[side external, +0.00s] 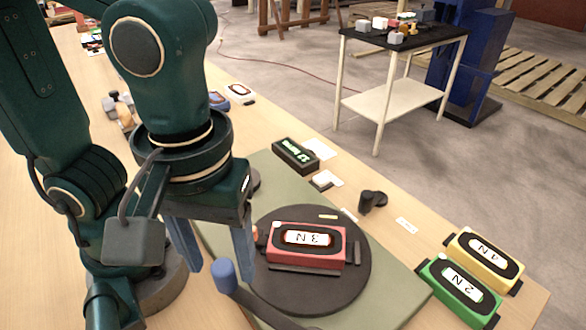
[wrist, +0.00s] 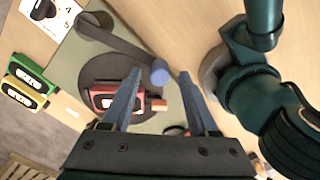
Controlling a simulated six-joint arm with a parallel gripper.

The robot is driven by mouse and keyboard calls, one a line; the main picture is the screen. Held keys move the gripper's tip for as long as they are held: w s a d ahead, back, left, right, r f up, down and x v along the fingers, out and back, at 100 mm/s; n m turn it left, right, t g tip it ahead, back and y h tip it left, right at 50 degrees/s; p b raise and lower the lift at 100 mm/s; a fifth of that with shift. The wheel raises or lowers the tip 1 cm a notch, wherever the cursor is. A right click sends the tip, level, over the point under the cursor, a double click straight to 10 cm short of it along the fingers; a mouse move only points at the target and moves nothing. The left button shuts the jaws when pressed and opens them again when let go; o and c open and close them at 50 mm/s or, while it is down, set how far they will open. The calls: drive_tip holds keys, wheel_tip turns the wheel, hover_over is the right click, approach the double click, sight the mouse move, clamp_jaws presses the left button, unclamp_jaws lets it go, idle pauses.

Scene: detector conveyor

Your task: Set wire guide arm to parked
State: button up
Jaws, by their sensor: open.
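The wire guide arm (side external: 262,306) is a dark bar with a blue knob (side external: 224,275) on its end. In the wrist view the bar (wrist: 122,47) runs from a round dark pivot (wrist: 95,25) to the blue knob (wrist: 160,72). My gripper (side external: 218,276) is open, pointing down, with the knob appearing between its two blue fingertips; the wrist view shows the same (wrist: 160,75). I cannot tell whether the fingers touch it. A red block marked 3 N (side external: 306,246) lies on the black round turntable (side external: 355,285), beside the knob.
A green base mat (side external: 385,300) lies under the turntable. Green 2 N (side external: 460,291) and yellow 4 N (side external: 485,262) blocks sit at the right. A dark box with a green display (side external: 296,155) and a small black bracket (side external: 372,201) stand behind. A black-topped cart (side external: 405,40) stands beyond the table.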

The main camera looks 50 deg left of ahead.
drive_tip(key=shift+r, duration=1.55)
drive_tip(key=w+a+m+t, duration=0.5)
drive_tip(key=a+m, duration=0.3)
drive_tip(key=a, duration=0.3)
drive_tip(key=shift+w+f+m+t, duration=0.3)
drive_tip(key=shift+w+f, duration=0.05)
drive_tip(key=shift+w, duration=0.55)
drive_tip(key=shift+a, duration=0.1)
